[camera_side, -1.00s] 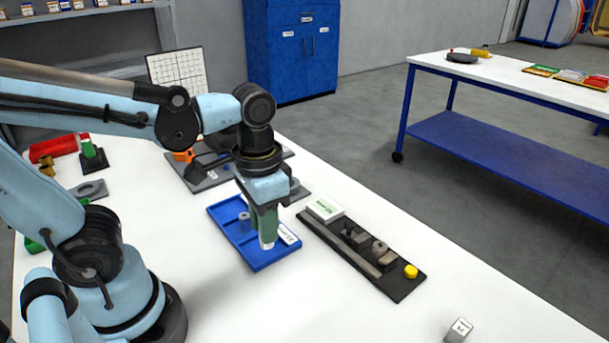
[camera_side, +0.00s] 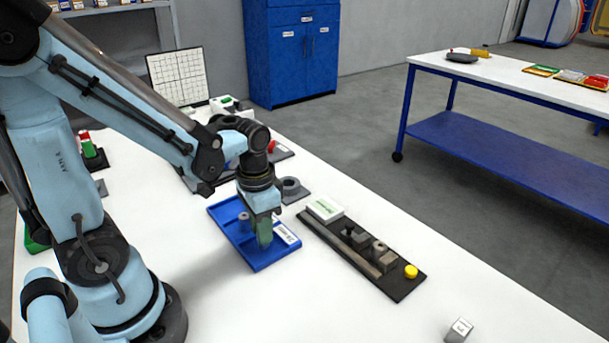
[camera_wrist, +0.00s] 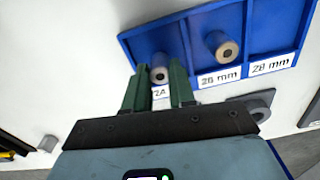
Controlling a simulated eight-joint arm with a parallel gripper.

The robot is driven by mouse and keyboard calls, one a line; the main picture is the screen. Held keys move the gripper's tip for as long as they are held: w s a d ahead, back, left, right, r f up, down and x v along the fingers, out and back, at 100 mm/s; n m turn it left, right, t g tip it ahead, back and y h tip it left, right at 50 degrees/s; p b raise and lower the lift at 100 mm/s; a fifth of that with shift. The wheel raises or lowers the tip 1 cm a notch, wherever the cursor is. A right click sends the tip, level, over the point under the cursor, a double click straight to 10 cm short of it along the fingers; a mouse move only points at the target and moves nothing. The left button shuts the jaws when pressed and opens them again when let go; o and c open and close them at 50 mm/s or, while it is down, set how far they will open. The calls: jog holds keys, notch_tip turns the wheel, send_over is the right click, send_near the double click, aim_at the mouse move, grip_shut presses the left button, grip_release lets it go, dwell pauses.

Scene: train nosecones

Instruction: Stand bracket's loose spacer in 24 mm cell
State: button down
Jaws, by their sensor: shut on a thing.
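My gripper (camera_side: 264,238) is over the near part of the blue tray (camera_side: 224,211). In the wrist view its green fingers (camera_wrist: 160,76) are shut on a small grey spacer (camera_wrist: 160,73) with a dark hole. The spacer looks upright at the cell labelled 24, whose label is partly hidden. I cannot tell whether it touches the cell floor. In the side view the fingers hide it. Another spacer (camera_wrist: 225,50) stands in the 26 mm cell and shows in the side view (camera_side: 245,217). The 28 mm cell (camera_wrist: 272,25) is empty. The bracket (camera_side: 378,252) sits on a dark base.
The dark base (camera_side: 399,290) lies right of the tray, with a white box (camera_side: 325,208) and a yellow knob (camera_side: 411,271). A grey ring part (camera_side: 291,185) is behind the tray. The table's front middle is clear.

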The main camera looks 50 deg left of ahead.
jog(key=shift+f, duration=0.3)
jog(key=shift+f, duration=0.15)
jog(key=c, duration=0.9)
grip_release()
jog(key=shift+c, duration=0.2)
notch_tip(320, 180, up, 12)
jog(key=d+t, duration=0.1)
jog(key=t, duration=0.1)
jog(key=w+d+n+t, duration=0.1)
jog(key=t, duration=0.1)
jog(key=w+d+f+t, duration=0.1)
jog(key=t, duration=0.2)
jog(key=shift+w+d, duration=0.25)
jog(key=shift+d, duration=0.05)
jog(key=shift+o, duration=0.3)
